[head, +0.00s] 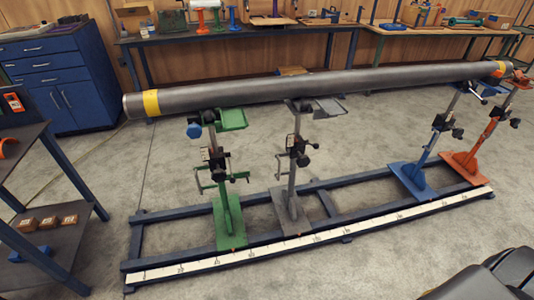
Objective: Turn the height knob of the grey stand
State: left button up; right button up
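The grey stand (291,180) is second from the left in a row of stands on a blue floor frame. Its base plate is flat on the frame and its post is upright. Small black knobs (303,160) and a thin crank handle show at mid-height on the post; I cannot tell for certain which is the height knob. Neither of my grippers is in view.
A green stand (224,180) is close on the left; a blue stand (421,170) and an orange stand (480,145) are at the right. A white scale strip (330,233) runs along the frame's front. A dark shelf (50,230) is at left.

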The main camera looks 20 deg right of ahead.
aim_at(303, 161)
jog(key=u, duration=0.3)
jog(key=i, duration=0.8)
jog(key=z, duration=0.5)
jog(key=i, duration=0.7)
jog(key=z, duration=0.7)
